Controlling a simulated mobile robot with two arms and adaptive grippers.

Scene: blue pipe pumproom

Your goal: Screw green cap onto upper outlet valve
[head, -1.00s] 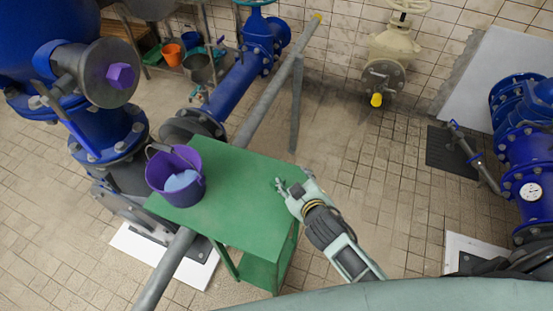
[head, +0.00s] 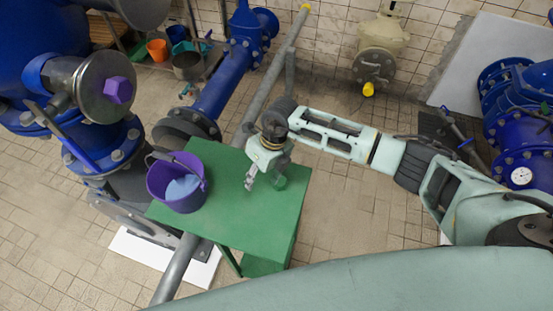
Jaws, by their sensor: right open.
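A small green round thing (head: 278,183), which looks like the green cap, sits on the green table (head: 230,225) near its right edge. It is hard to make out against the green top. My right gripper (head: 249,182) hangs over the table just left of it, pointing down, with open fingers and nothing seen between them. My left gripper is out of view. A grey outlet flange with a purple cap (head: 118,90) is at upper left. A beige valve (head: 382,45) with a yellow cap (head: 368,89) stands at the back. I cannot tell which is the upper outlet valve.
A purple bucket (head: 178,187) with a light blue cloth stands on the table's left side. A grey pipe (head: 270,80) runs past the table. Blue pipework (head: 520,130) stands at right. Tiled floor is free in front of the beige valve.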

